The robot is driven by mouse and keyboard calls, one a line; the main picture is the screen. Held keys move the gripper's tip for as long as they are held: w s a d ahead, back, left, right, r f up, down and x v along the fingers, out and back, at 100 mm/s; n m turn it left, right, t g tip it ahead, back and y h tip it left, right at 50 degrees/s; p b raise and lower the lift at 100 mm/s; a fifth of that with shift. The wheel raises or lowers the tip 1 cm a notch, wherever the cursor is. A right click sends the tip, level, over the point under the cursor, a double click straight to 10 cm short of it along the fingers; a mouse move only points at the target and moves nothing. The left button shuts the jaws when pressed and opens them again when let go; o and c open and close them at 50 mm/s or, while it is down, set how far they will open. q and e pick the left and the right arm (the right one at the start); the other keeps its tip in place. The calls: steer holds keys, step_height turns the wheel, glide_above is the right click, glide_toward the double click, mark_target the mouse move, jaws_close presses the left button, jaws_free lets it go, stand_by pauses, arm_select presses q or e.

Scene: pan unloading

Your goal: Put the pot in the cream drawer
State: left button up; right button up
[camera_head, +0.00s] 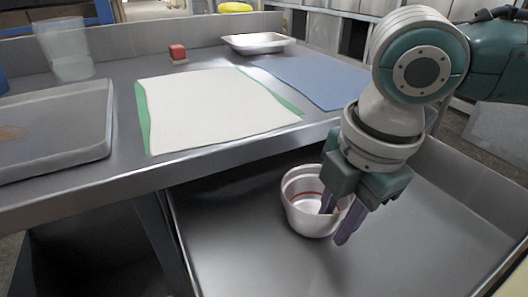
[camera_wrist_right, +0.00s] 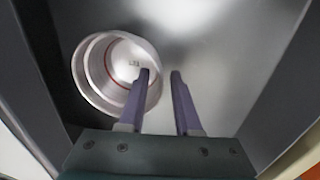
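The pot (camera_head: 301,216) is a small, round, whitish metal vessel with a red line inside. It rests upright, or nearly so, in a grey-metal open drawer (camera_head: 250,262) below the counter. In the right wrist view the pot (camera_wrist_right: 90,85) is at the left, near the drawer's side wall. My right gripper (camera_head: 338,222) is at the pot's right side, pointing down. Its fingers (camera_wrist_right: 160,72) are apart, one over the pot's inside and one outside its rim. I cannot tell whether either touches the pot. My left gripper is out of view.
The drawer floor right of the pot is clear.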

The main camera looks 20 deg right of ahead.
steer(key=shift+r, duration=0.35)
step_height(320, 180, up, 12)
steer(key=s+p, duration=0.2)
steer(key=p, duration=0.2)
steer(key=shift+f, duration=0.2)
steer(key=shift+d, duration=0.1)
